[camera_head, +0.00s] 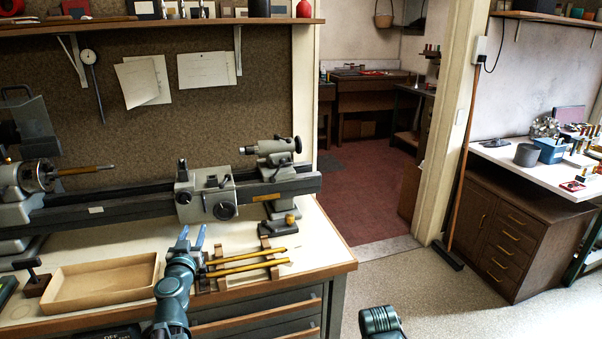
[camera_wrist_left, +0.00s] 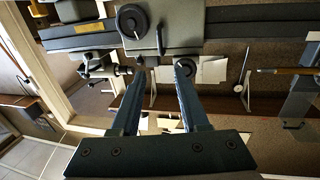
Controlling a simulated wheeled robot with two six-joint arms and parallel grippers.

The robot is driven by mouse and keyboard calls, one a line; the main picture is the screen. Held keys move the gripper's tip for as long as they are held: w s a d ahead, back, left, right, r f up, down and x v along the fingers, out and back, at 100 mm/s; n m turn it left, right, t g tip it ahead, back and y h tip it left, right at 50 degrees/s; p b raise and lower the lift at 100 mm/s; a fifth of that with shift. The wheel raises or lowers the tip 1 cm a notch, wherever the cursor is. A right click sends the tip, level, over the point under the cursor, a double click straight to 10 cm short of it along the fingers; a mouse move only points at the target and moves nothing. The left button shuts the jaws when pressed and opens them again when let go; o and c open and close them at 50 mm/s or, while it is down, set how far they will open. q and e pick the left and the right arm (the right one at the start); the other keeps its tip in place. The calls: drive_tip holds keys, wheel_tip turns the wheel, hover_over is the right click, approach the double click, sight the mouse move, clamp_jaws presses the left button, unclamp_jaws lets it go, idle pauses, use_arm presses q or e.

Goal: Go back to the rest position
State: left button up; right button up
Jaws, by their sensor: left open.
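My left gripper (camera_head: 191,240) is above the white bench top, in front of the lathe (camera_head: 215,192), its blue-grey fingers pointing toward the lathe carriage. In the left wrist view its two fingers (camera_wrist_left: 160,80) stand apart with nothing between them; it is open and empty. Part of my right arm (camera_head: 380,321) shows at the bottom edge in the head view; its gripper's fingers are not visible.
An empty tan tray (camera_head: 105,280) lies left of my left arm. Brass rods (camera_head: 248,266) rest on a wooden rack (camera_head: 282,268) just right of it. A doorway and open floor (camera_head: 440,290) lie right of the bench (camera_head: 335,250).

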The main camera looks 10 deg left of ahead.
use_arm(q)
drive_tip(key=w+d+f+m+h+p, duration=0.15)
drive_tip(key=d+h, duration=0.25)
drive_tip(key=d, duration=0.4)
drive_tip(key=w+d+r+m+h+p, duration=0.1)
drive_tip(key=w+d+m+h, duration=0.2)
drive_tip(key=d, duration=0.5)
drive_tip(key=s+d+f+m+g+h+p, duration=0.1)
drive_tip(key=s+d+f+m+g+h, duration=0.2)
drive_tip(key=d, duration=0.5)
drive_tip(key=s+d+f+m+g+h+p, duration=0.1)
drive_tip(key=d+f+g+h, duration=0.2)
drive_tip(key=d, duration=0.6)
drive_tip(key=s+d+f+g+y+p, duration=0.2)
drive_tip(key=s+d+f+g, duration=0.3)
drive_tip(key=s+d+g, duration=0.15)
drive_tip(key=s+f+g+y+p, duration=0.1)
drive_tip(key=s+g+y, duration=0.4)
drive_tip(key=s, duration=0.6)
drive_tip(key=shift+s+f+n+y+p, duration=0.3)
drive_tip(key=shift+n+y+p, duration=0.25)
drive_tip(key=shift+y, duration=0.25)
